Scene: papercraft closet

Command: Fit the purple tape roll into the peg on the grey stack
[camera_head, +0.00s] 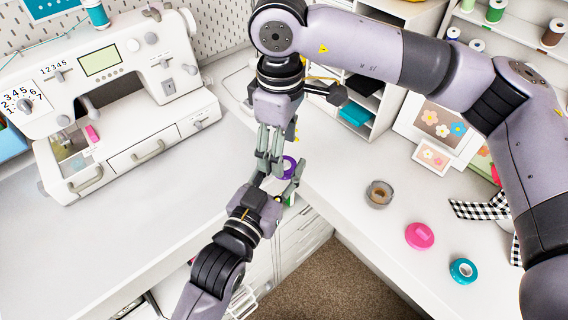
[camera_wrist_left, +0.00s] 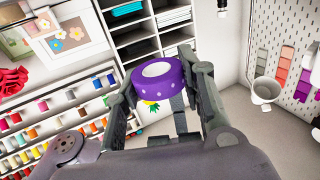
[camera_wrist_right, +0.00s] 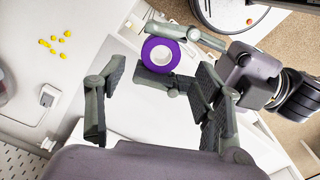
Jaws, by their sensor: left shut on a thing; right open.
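The purple tape roll (camera_head: 289,167) is held between the fingers of my left gripper (camera_head: 283,182), above the gap at the counter corner. In the left wrist view the roll (camera_wrist_left: 163,88) is gripped at its sides, its white core showing. My right gripper (camera_head: 270,152) points down from above, close to the roll. In the right wrist view its fingers are open on either side, with the roll (camera_wrist_right: 160,54) in front of them, and I cannot tell if they touch. A grey round stack (camera_head: 379,194) stands on the right counter; its peg is too small to make out.
A pink roll (camera_head: 419,235) and a teal roll (camera_head: 463,271) lie on the right counter near the grey stack. A checkered ribbon (camera_head: 480,210) is at the right. A sewing machine (camera_head: 110,90) fills the left counter's back. Clear counter lies in front of it.

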